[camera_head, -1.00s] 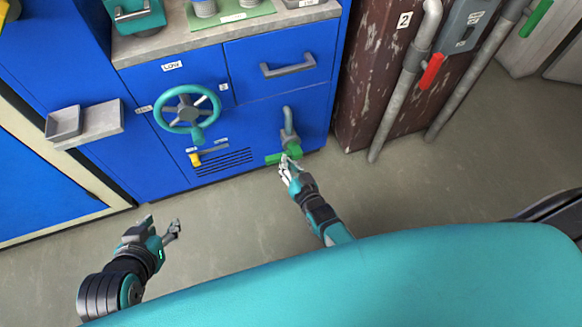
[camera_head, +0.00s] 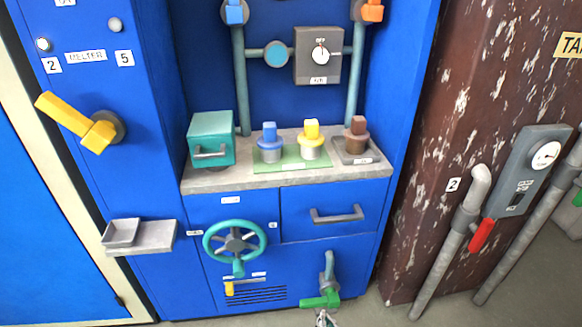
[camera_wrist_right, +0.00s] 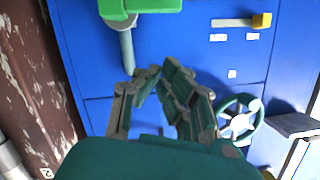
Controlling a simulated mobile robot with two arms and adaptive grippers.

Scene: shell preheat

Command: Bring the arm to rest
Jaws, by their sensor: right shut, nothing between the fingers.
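My right gripper shows only as pale fingertips (camera_head: 326,319) at the bottom edge of the head view, just below the green valve handle (camera_head: 320,300). In the right wrist view my right gripper (camera_wrist_right: 160,72) is shut with nothing between its fingers. That view is turned over: the green handle (camera_wrist_right: 125,8) is at the top, apart from the fingers in the picture, and the teal handwheel (camera_wrist_right: 238,120) is at the right. My left gripper is outside the head view.
The blue cabinet has a grey drawer handle (camera_head: 337,215), a teal handwheel (camera_head: 236,241) and a worktop (camera_head: 225,180) with a teal box and coloured plugs. A small grey shelf (camera_head: 155,237) juts out at left. A red lever (camera_head: 481,235) and pipes stand at right.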

